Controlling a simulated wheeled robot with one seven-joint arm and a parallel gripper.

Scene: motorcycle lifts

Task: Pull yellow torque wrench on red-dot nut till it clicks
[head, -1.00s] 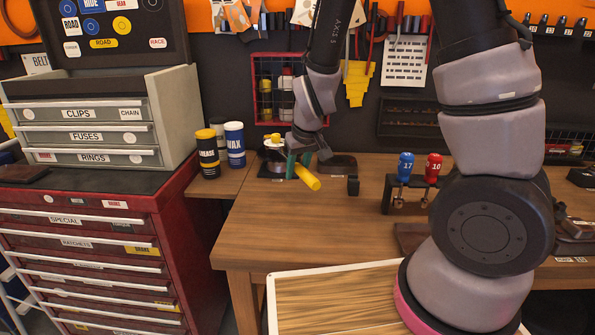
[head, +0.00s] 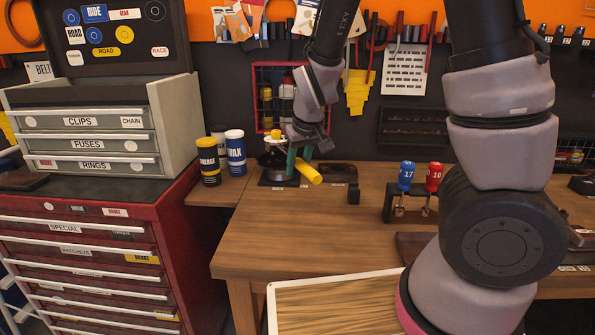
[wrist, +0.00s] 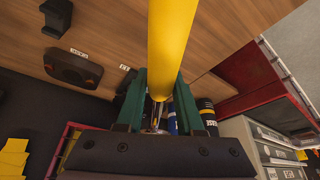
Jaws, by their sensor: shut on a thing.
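The yellow torque wrench (head: 309,172) is at the back left of the wooden workbench, its handle pointing right and toward me. Its yellow handle also fills the upper middle of the wrist view (wrist: 172,45). My gripper (head: 293,162) has its green fingers on either side of the wrench; they also show in the wrist view (wrist: 158,98). It is shut on the wrench. I cannot make out the red-dot nut.
A dark part (head: 338,172) and a small black block (head: 353,193) lie to the right. A stand holds blue and red drivers (head: 406,176). The bench front is clear.

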